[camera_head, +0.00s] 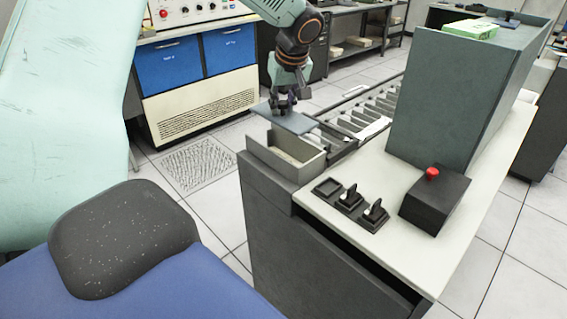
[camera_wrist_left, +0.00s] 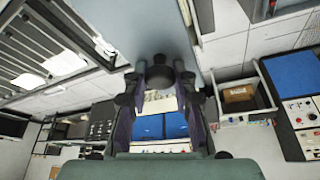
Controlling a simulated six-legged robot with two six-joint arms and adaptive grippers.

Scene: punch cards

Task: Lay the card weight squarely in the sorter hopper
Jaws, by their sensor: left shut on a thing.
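The card weight (camera_head: 290,123) is a flat grey-blue plate. My left gripper (camera_head: 283,105) is shut on it from above by a part in its middle, and it hangs roughly level. The sorter hopper (camera_head: 312,166) is an open light-grey box at the near left end of the sorter. The weight is above the hopper's far rim and covers part of it; a gap shows between them. In the left wrist view, the weight (camera_wrist_left: 150,28) fills the top middle beyond the gripper's fingers (camera_wrist_left: 158,78). My right gripper is not in view.
The sorter's row of slotted pockets (camera_head: 370,115) runs away behind the hopper. A black box with a red button (camera_head: 432,173) and small black switches (camera_head: 350,200) sit on the cream top. A tall grey-green housing (camera_head: 440,95) stands right. A blue-drawered console (camera_head: 200,60) stands behind.

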